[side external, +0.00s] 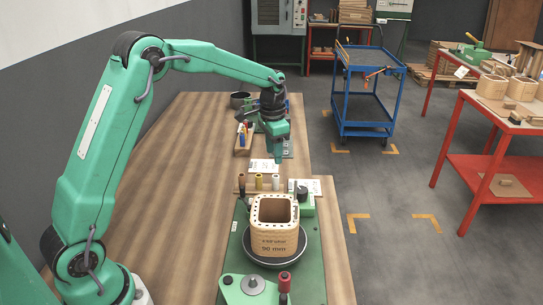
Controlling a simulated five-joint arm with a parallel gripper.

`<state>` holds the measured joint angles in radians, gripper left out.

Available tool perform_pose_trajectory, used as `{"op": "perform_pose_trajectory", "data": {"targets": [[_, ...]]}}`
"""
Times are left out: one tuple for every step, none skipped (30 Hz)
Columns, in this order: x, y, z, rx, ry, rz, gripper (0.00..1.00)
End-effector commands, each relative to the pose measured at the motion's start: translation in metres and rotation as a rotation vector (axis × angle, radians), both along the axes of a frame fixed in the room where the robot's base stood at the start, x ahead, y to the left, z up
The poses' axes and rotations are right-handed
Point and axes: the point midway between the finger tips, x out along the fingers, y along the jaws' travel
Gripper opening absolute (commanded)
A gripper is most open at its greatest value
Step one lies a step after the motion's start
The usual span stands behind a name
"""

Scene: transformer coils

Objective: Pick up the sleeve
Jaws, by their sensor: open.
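The sleeve (273,238) is a tan, square, rounded-corner tube with "90 mm" printed on its front and a row of holes around its top rim. It stands upright on a dark round plate (262,262) on a green machine base. My gripper (279,160) is beyond and above the sleeve, pointing down and apart from it. It is open, with nothing seen in it; its fingertips are small in this view.
Small spools (259,182) stand in a row just behind the sleeve, with a green block (307,203) at its right. The wooden bench (170,220) is bare on the left. A blue cart (363,95) stands on the floor beyond.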

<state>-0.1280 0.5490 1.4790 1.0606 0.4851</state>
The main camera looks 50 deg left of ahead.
Motion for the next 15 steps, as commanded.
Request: {"op": "perform_pose_trajectory", "data": {"targets": [[0.006, 0.003, -0.011, -0.002, 0.015, -0.006, 0.45], [0.009, 0.005, -0.016, -0.002, 0.019, -0.012, 0.45], [0.012, 0.006, -0.023, -0.003, 0.027, -0.019, 0.45], [0.015, 0.007, -0.027, -0.003, 0.033, -0.023, 0.45], [0.017, 0.008, -0.031, -0.004, 0.037, -0.026, 0.45], [0.019, 0.009, -0.035, -0.004, 0.042, -0.031, 0.45], [0.020, 0.010, -0.038, -0.005, 0.044, -0.034, 0.45], [0.021, 0.011, -0.040, -0.005, 0.048, -0.037, 0.45], [0.023, 0.011, -0.043, -0.006, 0.051, -0.039, 0.45], [0.023, 0.012, -0.044, -0.006, 0.051, -0.041, 0.45], [0.024, 0.012, -0.045, -0.005, 0.052, -0.042, 0.45], [0.024, 0.012, -0.046, -0.006, 0.052, -0.043, 0.45], [0.024, 0.012, -0.046, -0.006, 0.052, -0.043, 0.45], [0.024, 0.012, -0.046, -0.006, 0.053, -0.043, 0.45], [0.024, 0.012, -0.046, -0.006, 0.053, -0.043, 0.45]]}}
